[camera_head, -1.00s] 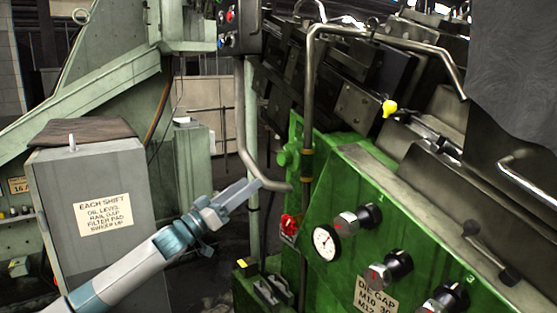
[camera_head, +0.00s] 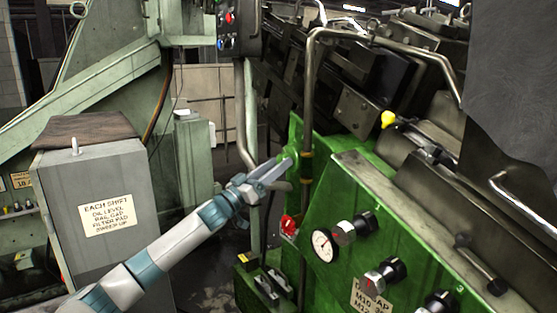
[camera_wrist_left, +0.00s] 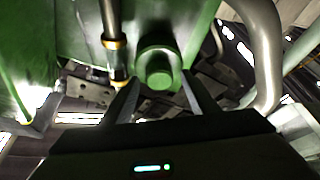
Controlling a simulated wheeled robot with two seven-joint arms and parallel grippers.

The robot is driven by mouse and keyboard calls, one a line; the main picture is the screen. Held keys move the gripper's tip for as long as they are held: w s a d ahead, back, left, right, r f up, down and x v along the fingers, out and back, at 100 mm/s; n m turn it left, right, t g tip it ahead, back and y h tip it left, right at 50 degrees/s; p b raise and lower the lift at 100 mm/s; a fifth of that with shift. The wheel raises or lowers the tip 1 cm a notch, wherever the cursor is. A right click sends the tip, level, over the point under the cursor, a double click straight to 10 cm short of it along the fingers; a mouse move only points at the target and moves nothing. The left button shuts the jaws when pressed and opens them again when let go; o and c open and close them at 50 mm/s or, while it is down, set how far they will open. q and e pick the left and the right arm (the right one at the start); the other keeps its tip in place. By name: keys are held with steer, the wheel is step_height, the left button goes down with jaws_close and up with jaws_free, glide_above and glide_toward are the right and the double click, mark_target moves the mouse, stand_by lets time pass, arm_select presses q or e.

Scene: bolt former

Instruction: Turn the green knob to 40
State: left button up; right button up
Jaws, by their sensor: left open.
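The green knob (camera_wrist_left: 158,72) is a round green cylinder on a green boss in the left wrist view, lined up between my left gripper's fingers. My left gripper (camera_wrist_left: 157,97) is open, and no contact with the knob shows. In the head view my left gripper (camera_head: 279,170) is at the left end of the green machine panel (camera_head: 335,200) and mostly hides the knob there. No scale or marking on the knob can be read. My right gripper is not in view.
A bent grey pipe (camera_wrist_left: 266,60) passes close to the right of the knob in the wrist view. A vertical pipe with a brass collar (camera_head: 307,155) stands beside it. Black numbered knobs, a dial gauge (camera_head: 323,245) and a red handle (camera_head: 289,224) are on the panel.

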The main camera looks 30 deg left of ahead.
arm_select(q)
steer(key=shift+w+d+r, duration=0.2)
steer(key=shift+w, duration=0.35)
steer(key=c, duration=1.1)
steer(key=shift+o, duration=0.2)
